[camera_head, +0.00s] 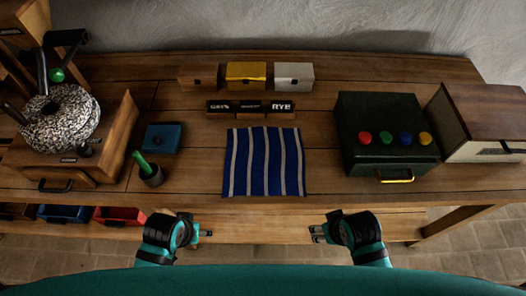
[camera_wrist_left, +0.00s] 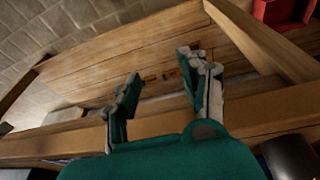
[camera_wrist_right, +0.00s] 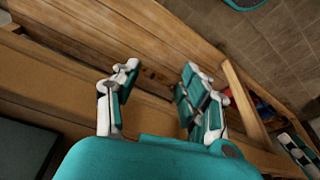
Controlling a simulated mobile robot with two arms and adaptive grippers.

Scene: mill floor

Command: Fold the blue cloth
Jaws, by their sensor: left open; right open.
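The blue cloth (camera_head: 265,163) with white stripes lies flat and spread out on the middle of the wooden table in the head view. My left gripper (camera_head: 209,232) is in front of the table's front edge, below and left of the cloth. It is open and empty in the left wrist view (camera_wrist_left: 160,78). My right gripper (camera_head: 314,233) is in front of the edge, below and right of the cloth. It is open and empty in the right wrist view (camera_wrist_right: 160,78). Neither gripper touches the cloth.
A dark green box (camera_head: 385,135) with coloured knobs stands right of the cloth. A blue square item (camera_head: 162,138) and a dark cup (camera_head: 150,176) with a green handle stand left. Labelled blocks (camera_head: 250,108) and three small boxes (camera_head: 246,76) stand behind. A stone mill (camera_head: 58,120) is far left.

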